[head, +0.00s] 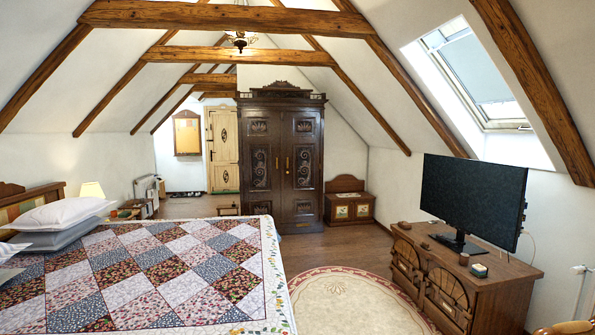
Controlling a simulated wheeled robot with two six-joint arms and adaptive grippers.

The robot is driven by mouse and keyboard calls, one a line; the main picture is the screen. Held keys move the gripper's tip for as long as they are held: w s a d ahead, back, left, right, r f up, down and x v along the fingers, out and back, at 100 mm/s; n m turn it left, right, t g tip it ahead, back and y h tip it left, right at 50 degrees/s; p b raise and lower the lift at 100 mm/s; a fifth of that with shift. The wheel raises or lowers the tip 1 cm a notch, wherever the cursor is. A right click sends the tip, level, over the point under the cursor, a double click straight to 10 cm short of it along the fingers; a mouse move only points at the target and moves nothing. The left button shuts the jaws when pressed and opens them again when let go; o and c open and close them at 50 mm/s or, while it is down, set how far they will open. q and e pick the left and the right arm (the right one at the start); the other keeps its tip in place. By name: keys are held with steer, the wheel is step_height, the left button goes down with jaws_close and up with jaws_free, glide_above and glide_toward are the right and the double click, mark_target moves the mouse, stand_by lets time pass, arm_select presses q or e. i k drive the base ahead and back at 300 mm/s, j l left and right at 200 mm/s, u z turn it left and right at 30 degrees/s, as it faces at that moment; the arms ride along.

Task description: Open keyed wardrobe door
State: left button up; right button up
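A tall dark carved wardrobe (282,160) stands at the far middle of the room in the head view. Its left door (260,160) and right door (301,160) both look shut. A small brass-coloured key or handle (287,165) shows near the seam between the doors, too small to tell which. Neither of my grippers is in view, and the wardrobe is well out in front of me across the room.
A bed with a patchwork quilt (150,275) fills the left foreground. A wooden dresser (470,280) with a black monitor (474,198) stands on the right. A low chest (349,207) sits right of the wardrobe. Floor and a round-edged rug (350,305) lie clear between.

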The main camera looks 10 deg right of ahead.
mark_target(300, 131)
steer(key=i+l+u, duration=0.1)
steer(key=u, duration=0.25)
steer(key=l+u, duration=0.2)
steer(key=u, duration=0.2)
steer(key=i+l+u, duration=0.1)
steer(key=u, duration=0.25)
steer(key=l+u, duration=0.3)
steer(key=l, duration=0.45)
steer(key=l+u, duration=0.3)
steer(key=l, duration=0.5)
steer(key=l+u, duration=0.3)
steer(key=l, duration=0.5)
